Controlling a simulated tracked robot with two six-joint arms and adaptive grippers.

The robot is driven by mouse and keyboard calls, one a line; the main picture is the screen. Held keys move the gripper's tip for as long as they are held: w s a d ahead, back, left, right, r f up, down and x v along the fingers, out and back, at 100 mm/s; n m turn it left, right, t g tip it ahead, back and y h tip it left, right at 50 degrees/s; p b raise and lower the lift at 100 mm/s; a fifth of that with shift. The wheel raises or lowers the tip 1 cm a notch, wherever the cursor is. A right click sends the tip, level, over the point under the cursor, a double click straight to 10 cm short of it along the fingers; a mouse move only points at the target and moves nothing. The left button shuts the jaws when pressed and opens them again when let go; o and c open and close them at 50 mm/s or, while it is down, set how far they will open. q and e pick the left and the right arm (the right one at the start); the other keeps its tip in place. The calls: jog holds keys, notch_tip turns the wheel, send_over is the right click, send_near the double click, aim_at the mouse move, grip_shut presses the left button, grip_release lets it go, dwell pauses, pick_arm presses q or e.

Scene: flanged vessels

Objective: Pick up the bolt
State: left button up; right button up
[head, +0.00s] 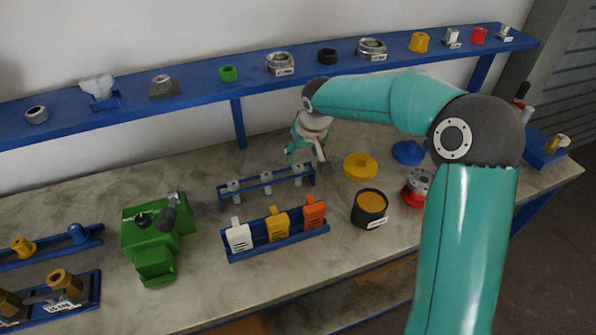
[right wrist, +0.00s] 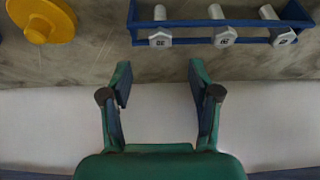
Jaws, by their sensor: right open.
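Three grey hex-head bolts stand in a blue rack (head: 251,184): a left one (head: 235,187), a middle one (head: 267,180) and a right one (head: 298,173). In the right wrist view the bolts show at the top, one left (right wrist: 160,38), one middle (right wrist: 225,36) and one right (right wrist: 283,37), in the blue rack (right wrist: 192,23). My right gripper (head: 306,156) is open and empty, behind the rack's right end on the wall side. Its spread fingers (right wrist: 160,82) point toward the rack, apart from every bolt. My left gripper is out of view.
A blue holder (head: 280,243) with white, yellow and orange pieces stands in front of the rack. A green vise (head: 152,240) is left. A yellow flanged part (head: 360,166) and a black cup (head: 369,208) are right. A blue shelf (head: 190,82) runs above the table.

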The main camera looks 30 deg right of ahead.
aim_at(298, 166)
jog(key=p+x, duration=0.2)
jog(key=x, duration=0.5)
jog(key=shift+f, duration=0.25)
grip_shut()
